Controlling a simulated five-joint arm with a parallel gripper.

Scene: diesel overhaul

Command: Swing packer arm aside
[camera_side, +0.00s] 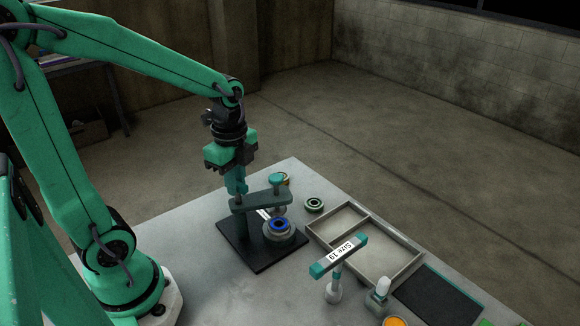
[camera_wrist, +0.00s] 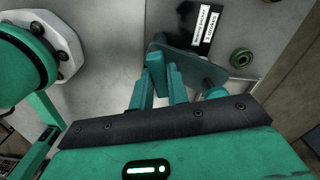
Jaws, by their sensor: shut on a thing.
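The packer arm (camera_side: 262,201) is a grey-green bar with a round teal knob at its right end. It stands over a black base plate (camera_side: 262,252) on the table. In the side view my gripper (camera_side: 237,188) points down, shut on the upright part at the bar's left end. In the wrist view my gripper (camera_wrist: 164,72) meets the near end of the packer arm (camera_wrist: 205,72), and the fingers partly hide the held part.
A green ring (camera_side: 314,204) lies behind the plate. A divided tray (camera_side: 407,268) is at right, with a "Size 19" tool (camera_side: 339,258) standing before it. A small bottle (camera_side: 378,295) and a dark mat (camera_side: 438,298) are farther right. The table left of the plate is clear.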

